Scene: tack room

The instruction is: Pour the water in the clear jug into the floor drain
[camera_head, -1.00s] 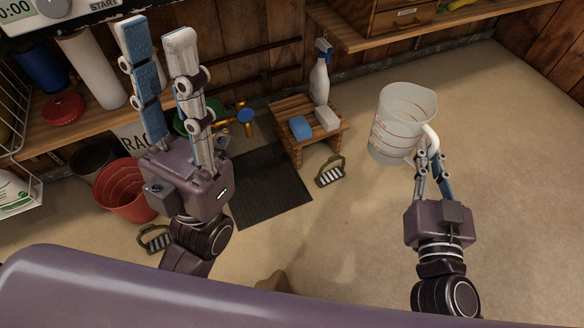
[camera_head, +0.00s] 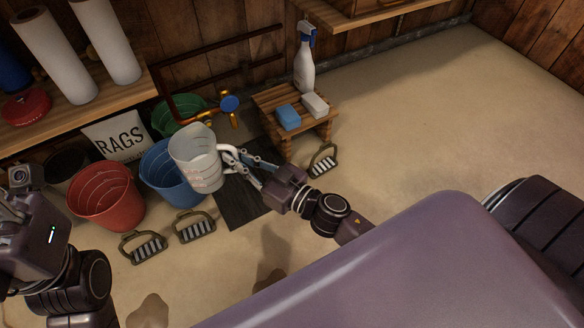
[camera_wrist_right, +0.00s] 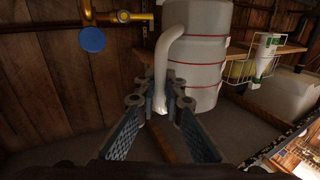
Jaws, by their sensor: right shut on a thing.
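The clear jug (camera_head: 196,170), whitish with red marks, is in the middle left of the head view, partly in front of the blue bucket. My right gripper (camera_head: 236,160) is shut on its handle, and the jug looks roughly upright. The wrist view also shows the jug (camera_wrist_right: 201,70) and the right fingers (camera_wrist_right: 163,100) at its handle. I cannot make out the water level. A dark ribbed rectangle (camera_head: 243,203) lies on the floor beside the jug; I cannot tell whether it is a mat or the drain. My left gripper (camera_head: 14,207) is cut off at the left edge.
The blue bucket (camera_head: 165,185), red bucket (camera_head: 105,200) and green bucket (camera_head: 180,112) stand around the jug. Stirrups (camera_head: 193,227) lie in front. A slatted stool (camera_head: 270,101) holds sponges and a spray bottle (camera_head: 304,65). Floor at the right is open.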

